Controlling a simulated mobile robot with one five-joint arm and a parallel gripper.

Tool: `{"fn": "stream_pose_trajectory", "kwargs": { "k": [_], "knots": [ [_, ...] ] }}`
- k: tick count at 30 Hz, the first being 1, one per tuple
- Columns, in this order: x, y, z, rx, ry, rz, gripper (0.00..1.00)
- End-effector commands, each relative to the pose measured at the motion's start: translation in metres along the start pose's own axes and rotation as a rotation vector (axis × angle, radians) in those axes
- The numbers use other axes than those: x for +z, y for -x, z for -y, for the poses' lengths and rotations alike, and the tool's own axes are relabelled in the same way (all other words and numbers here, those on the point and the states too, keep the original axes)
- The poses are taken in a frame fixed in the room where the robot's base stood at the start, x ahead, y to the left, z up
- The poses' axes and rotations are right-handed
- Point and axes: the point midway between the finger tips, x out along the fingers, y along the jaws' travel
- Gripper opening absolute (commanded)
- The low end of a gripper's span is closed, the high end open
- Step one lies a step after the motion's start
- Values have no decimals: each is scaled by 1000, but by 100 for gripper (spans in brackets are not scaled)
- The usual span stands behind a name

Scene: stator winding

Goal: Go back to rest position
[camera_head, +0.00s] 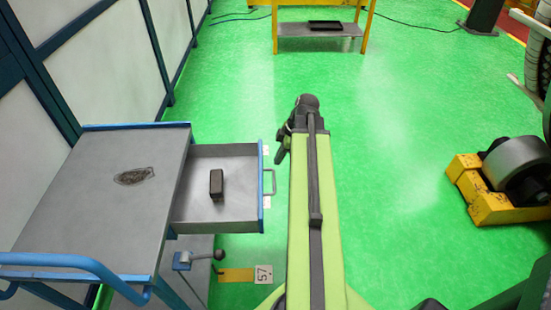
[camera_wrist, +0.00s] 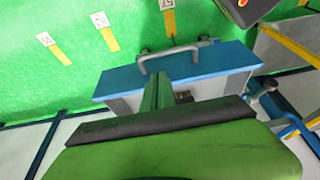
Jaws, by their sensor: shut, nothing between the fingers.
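My yellow-green arm reaches forward over the floor in the head view. My gripper (camera_head: 282,150) is the small dark part at its far end, just right of the open drawer (camera_head: 188,222). It is shut and holds nothing. In the wrist view the gripper's green and black parts (camera_wrist: 160,92) stand in front of the drawer's blue front (camera_wrist: 220,62) and its handle (camera_wrist: 160,52). The gripper looks apart from the handle, though the exact gap is hard to tell.
A dark block (camera_head: 216,185) stands in the open drawer of the blue-edged grey cart (camera_head: 100,185). A yellow-framed table (camera_head: 290,30) stands at the back. A yellow stand with a metal roller (camera_head: 515,165) is at the right. The green floor between is clear.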

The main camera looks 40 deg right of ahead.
Motion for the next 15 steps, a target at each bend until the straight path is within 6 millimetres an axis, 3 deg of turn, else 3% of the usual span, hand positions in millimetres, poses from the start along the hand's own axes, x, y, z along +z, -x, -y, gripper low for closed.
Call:
{"fn": "stream_pose_trajectory", "kwargs": {
  "k": [2,12,15],
  "knots": [
    [-3,15,0,0,2,0,0],
    [-3,12,0,-1,4,0,0],
    [-21,6,1,-13,37,0,0]
  ]
}}
